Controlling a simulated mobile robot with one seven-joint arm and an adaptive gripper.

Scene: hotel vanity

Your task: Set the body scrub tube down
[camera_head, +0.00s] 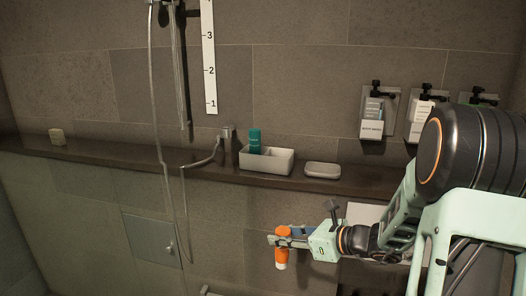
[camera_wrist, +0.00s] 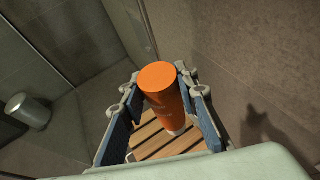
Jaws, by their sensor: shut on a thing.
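The body scrub tube, orange with a white lower end, is in my gripper (camera_head: 290,238). In the head view the tube (camera_head: 282,254) hangs upright between the fingers, in front of the tiled wall and below the ledge. In the wrist view the tube (camera_wrist: 165,95) stands between the two blue-padded fingers of my gripper (camera_wrist: 163,105), its round orange end facing the camera. My gripper is shut on it. The tube appears held in the air; its distance to the surface below is hard to tell.
Wall dispensers (camera_head: 371,122) hang at right. A slatted wooden surface (camera_wrist: 150,141) and metal bin (camera_wrist: 28,110) show below.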

